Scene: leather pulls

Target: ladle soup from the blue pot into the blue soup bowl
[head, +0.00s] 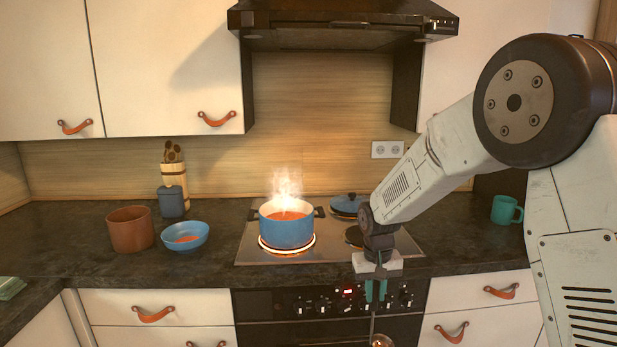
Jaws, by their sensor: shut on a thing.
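The blue pot (286,232) stands on a glowing burner of the hob, with orange-red soup in it and steam rising. The blue soup bowl (184,243) sits on the counter left of the hob, and a little orange soup shows inside it. My gripper (375,297) is in front of the hob, right of and lower than the pot, pointing down. It is shut on the ladle (373,325), whose thin handle hangs down before the oven front. The ladle's cup is cut off by the bottom edge, so its contents cannot be told.
A brown pot (130,230) stands left of the bowl. A blue-grey jar (173,201) and a utensil holder (175,180) are behind. A blue lid (347,204) lies at the back of the hob. A green mug (506,210) is far right. The range hood (340,25) overhangs the hob.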

